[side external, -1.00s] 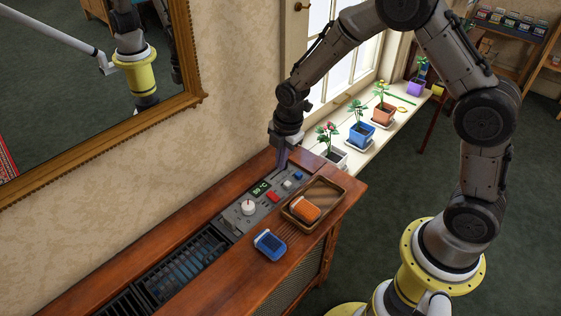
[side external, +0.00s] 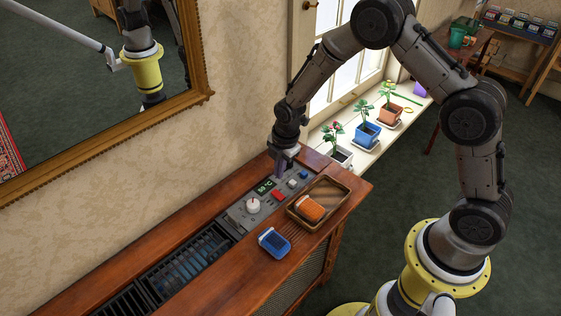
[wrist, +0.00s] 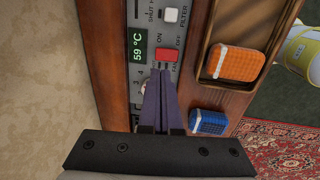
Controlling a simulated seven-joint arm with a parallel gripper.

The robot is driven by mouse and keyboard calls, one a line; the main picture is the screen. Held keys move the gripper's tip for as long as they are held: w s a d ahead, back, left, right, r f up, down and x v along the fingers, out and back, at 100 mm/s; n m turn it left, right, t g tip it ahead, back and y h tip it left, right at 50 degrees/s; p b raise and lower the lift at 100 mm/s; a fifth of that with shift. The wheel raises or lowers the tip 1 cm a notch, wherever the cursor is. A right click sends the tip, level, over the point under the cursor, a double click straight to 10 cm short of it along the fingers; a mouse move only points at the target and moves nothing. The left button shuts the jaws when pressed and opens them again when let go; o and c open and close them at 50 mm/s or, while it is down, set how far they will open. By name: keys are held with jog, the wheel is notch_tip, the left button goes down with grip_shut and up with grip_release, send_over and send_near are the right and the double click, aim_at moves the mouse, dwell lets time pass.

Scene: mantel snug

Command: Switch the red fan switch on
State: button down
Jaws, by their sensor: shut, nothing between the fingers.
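The red fan switch (side external: 278,195) sits on the grey control panel (side external: 238,219) set into the wooden cabinet top. In the wrist view the red switch (wrist: 167,55) lies between printed marks, with ON at one side; its exact tilt is hard to tell. My gripper (side external: 280,176) is shut and empty, pointing down over the panel close to the red switch. In the wrist view the purple fingertips (wrist: 160,73) appear right beside the switch's near edge; I cannot tell whether they touch it.
A white filter switch (wrist: 171,15), a blue switch (side external: 304,174), a white knob (side external: 253,205) and a green-lit display (side external: 265,187) share the panel. A wooden tray (side external: 344,194) holds an orange object (side external: 309,208). A blue object (side external: 274,242) lies nearby. Potted plants line the windowsill.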

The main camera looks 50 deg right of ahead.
aim_at(279, 195)
jog(key=f, duration=0.2)
jog(key=w+f, duration=0.1)
jog(key=f, duration=0.4)
jog(key=shift+w+f, duration=0.15)
jog(key=shift+f, duration=0.2)
jog(key=shift+w+f, duration=0.1)
jog(key=shift+f, duration=0.2)
jog(key=shift+s, duration=0.95)
jog(key=shift+r, duration=0.1)
jog(key=shift+w+r, duration=0.1)
jog(key=shift+r, duration=0.05)
